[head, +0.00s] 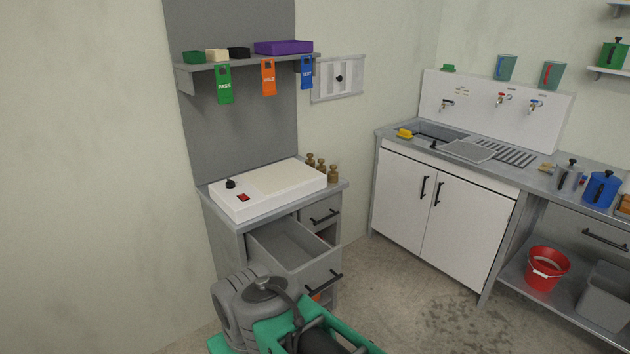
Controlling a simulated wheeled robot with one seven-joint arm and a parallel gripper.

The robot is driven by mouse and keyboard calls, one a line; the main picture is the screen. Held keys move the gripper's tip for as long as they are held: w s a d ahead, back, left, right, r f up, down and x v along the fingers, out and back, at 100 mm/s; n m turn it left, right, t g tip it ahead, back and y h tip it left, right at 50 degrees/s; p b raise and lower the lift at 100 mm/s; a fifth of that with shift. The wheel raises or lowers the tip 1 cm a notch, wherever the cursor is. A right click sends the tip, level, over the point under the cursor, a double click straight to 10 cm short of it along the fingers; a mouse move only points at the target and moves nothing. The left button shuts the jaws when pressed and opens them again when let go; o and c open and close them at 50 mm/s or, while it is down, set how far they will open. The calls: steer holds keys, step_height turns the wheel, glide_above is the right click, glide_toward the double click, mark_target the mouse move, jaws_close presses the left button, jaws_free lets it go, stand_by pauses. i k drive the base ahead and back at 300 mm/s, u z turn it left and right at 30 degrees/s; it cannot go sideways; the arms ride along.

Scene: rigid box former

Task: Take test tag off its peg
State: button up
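The blue test tag (307,73) hangs at the right end of the front edge of the grey wall shelf (228,66). Its peg is too small to make out. A green PASS tag (224,86) and an orange HOLD tag (268,78) hang to its left, apart from it. Parts of my own arm and body show at the bottom of the head view, well below and in front of the tags. My gripper does not show.
A grey cabinet below the shelf has an open drawer (293,243) sticking out. A white device (268,188) and several brass weights (333,173) stand on it. A white wall panel (338,79) is right of the test tag. A sink unit (451,203) stands right; floor between is clear.

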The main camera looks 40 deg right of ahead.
mark_target(306, 84)
steer(key=z, duration=1.95)
steer(key=i, duration=3.8)
steer(key=u, duration=5.15)
steer(key=i, duration=0.5)
steer(key=u, duration=0.05)
